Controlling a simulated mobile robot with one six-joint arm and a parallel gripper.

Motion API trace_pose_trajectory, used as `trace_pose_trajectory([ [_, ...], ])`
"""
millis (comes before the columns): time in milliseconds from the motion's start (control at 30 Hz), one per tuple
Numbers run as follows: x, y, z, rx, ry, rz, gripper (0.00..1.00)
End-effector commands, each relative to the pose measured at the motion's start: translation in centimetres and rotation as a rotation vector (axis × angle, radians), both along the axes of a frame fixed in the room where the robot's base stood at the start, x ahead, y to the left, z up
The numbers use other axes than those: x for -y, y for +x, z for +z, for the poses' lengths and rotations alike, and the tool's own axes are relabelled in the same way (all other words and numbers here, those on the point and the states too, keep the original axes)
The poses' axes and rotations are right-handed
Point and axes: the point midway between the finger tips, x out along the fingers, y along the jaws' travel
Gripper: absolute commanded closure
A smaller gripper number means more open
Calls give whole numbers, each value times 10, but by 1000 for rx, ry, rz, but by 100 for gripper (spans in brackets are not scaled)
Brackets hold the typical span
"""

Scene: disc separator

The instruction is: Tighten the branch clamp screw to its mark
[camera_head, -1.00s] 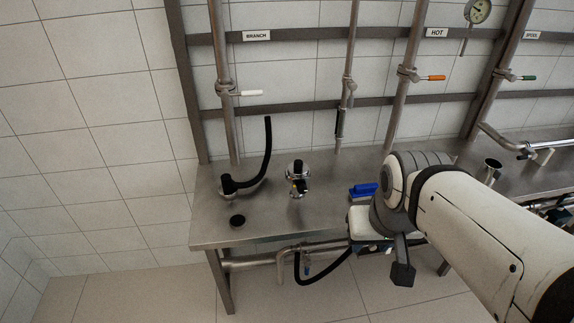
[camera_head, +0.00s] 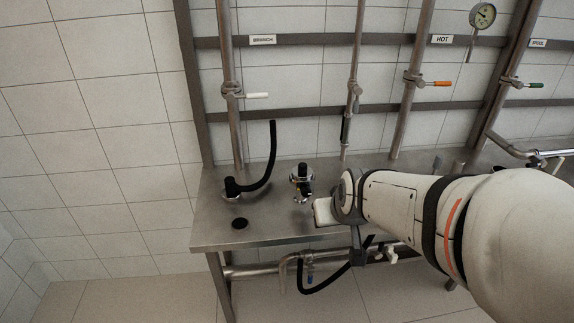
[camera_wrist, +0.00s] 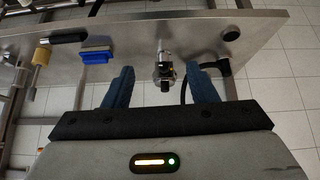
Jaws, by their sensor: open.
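A small steel fitting with a dark upper part, apparently the branch clamp (camera_head: 302,181), stands on the steel bench (camera_head: 270,226) in the head view. It also shows in the wrist view (camera_wrist: 163,72). Its screw and mark are too small to make out. My gripper (camera_wrist: 160,86) has two blue fingers spread wide with nothing between them. In the wrist view the clamp appears beyond and between the fingertips, apart from both. In the head view my gripper is just right of the clamp, its fingers not clearly visible.
A curved black hose (camera_head: 270,155) rises from a base left of the clamp. A black disc (camera_head: 240,224) lies near the bench's front edge. A blue block (camera_wrist: 97,54) shows in the wrist view. A pipe labelled BRANCH (camera_head: 263,40) has a white-handled valve (camera_head: 256,95).

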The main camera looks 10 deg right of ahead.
Motion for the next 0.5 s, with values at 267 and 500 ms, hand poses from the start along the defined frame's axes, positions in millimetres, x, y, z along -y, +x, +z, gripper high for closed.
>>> trace_pose_trajectory([
  [267, -4, 103, -90, 374, -12, 37, 48],
  [500, -2, 154, -143, 699, -53, 47, 48],
])
